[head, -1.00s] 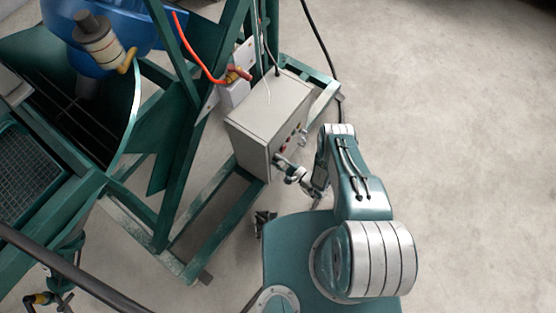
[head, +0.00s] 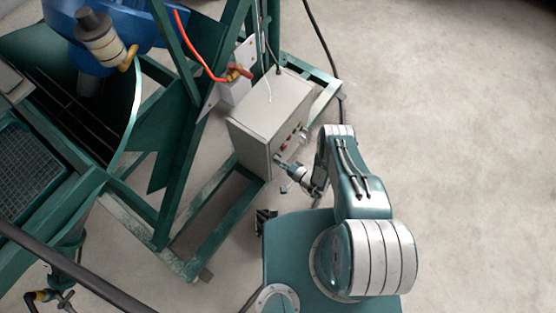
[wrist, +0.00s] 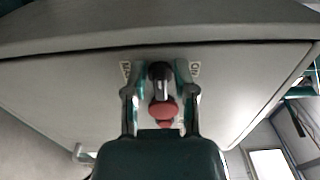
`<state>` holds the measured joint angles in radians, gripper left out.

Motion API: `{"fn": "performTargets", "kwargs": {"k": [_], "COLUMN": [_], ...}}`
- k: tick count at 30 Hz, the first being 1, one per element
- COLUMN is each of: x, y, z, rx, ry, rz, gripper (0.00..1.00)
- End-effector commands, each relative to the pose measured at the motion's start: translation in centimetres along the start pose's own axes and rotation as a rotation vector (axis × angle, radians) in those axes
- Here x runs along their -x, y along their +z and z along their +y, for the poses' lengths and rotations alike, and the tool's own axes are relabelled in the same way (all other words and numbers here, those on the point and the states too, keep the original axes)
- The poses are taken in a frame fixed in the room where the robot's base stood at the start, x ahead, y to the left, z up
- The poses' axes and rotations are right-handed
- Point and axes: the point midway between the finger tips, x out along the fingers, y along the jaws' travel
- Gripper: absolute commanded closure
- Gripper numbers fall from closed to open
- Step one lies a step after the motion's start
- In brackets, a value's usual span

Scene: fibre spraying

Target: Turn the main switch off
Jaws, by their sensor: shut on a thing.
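The main switch (wrist: 159,72) is a dark knob on the front face of the grey control box (head: 270,115). In the wrist view my gripper (wrist: 160,78) has one finger on each side of the knob and is shut on it. The knob's grip looks lengthwise in this view, and small labels flank it, too blurred to read surely. In the head view my gripper (head: 284,164) touches the lower front of the box and hides the switch.
A red round button (wrist: 163,108) sits close by the switch, between the fingers in the wrist view. A green steel frame (head: 215,215) surrounds the box on the left. A black cable (head: 322,50) runs behind. The floor at right is clear.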

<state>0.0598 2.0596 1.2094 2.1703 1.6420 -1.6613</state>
Motion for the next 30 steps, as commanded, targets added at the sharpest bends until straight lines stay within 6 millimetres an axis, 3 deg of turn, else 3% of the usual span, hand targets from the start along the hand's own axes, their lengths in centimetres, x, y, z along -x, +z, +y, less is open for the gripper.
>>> {"fn": "performTargets", "kwargs": {"k": [17,18,19,30], "x": [0.15,0.15,0.15,0.04], "y": [0.30,0.30,0.30,0.09], "z": [0.29,0.29,0.29,-0.11], "rx": [0.026,0.026,0.026,0.029], "ry": [0.010,0.010,0.010,0.003], "rz": [-0.003,-0.003,-0.003,-0.001], "gripper": [1.00,0.52,0.49,0.49]}}
